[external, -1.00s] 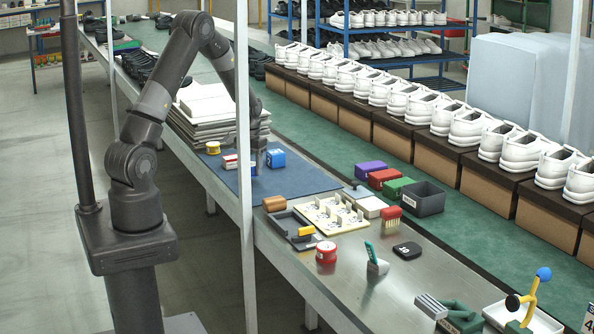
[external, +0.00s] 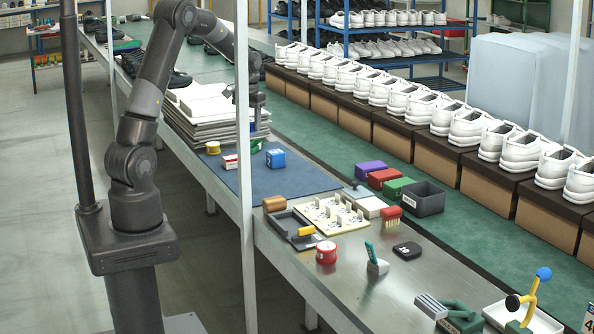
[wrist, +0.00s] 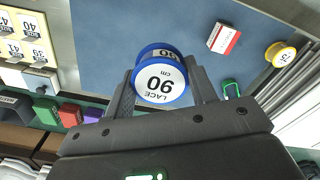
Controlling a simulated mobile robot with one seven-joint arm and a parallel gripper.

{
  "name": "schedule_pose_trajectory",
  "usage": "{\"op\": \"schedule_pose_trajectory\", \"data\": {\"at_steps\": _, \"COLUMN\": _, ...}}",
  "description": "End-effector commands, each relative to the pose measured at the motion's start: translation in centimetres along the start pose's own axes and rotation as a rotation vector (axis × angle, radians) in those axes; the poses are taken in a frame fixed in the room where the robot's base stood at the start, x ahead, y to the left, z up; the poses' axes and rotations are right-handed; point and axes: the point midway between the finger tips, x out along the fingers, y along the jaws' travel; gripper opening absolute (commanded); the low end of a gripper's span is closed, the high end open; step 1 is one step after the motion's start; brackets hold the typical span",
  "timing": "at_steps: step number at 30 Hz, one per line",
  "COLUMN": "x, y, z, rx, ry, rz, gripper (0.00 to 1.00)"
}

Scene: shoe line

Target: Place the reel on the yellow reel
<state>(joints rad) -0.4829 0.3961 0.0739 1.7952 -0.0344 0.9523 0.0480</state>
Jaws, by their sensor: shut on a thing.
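A blue reel (wrist: 160,84) labelled LACE 90 cm sits between the two fingers of my gripper (wrist: 163,76) in the wrist view. The gripper is shut on it. The yellow reel (wrist: 280,53) lies at the right of the wrist view on the blue mat, apart from the held reel. It also shows in the external view (external: 213,147) at the far left corner of the mat, near the stacked sheets.
Stacked white sheets (external: 205,105) stand behind. The mat's near part is clear. A white post crosses the external view.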

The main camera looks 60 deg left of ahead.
Motion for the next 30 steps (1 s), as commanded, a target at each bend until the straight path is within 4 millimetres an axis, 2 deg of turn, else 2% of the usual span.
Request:
{"op": "schedule_pose_trajectory", "data": {"at_steps": 6, "x": 0.9, "y": -6.5, "z": -5.6, "rx": -0.034, "ry": 0.0, "rz": -0.002, "gripper": 0.29}}
{"op": "schedule_pose_trajectory", "data": {"at_steps": 12, "x": 2.0, "y": -12.8, "z": -9.4, "rx": -0.054, "ry": 0.001, "rz": -0.001, "gripper": 0.29}}
{"op": "schedule_pose_trajectory", "data": {"at_steps": 16, "x": 2.5, "y": -15.7, "z": -10.7, "rx": -0.061, "ry": 0.001, "rz": 0.0, "gripper": 0.29}}
{"op": "schedule_pose_trajectory", "data": {"at_steps": 22, "x": 3.3, "y": -18.1, "z": -11.5, "rx": -0.067, "ry": 0.0, "rz": 0.001, "gripper": 0.29}}
{"op": "schedule_pose_trajectory", "data": {"at_steps": 26, "x": 4.7, "y": -20.5, "z": -11.9, "rx": -0.069, "ry": -0.001, "rz": 0.001, "gripper": 0.29}}
{"op": "schedule_pose_trajectory", "data": {"at_steps": 30, "x": 6.7, "y": -23.7, "z": -12.5, "rx": -0.069, "ry": 0.0, "rz": 0.001, "gripper": 0.29}}
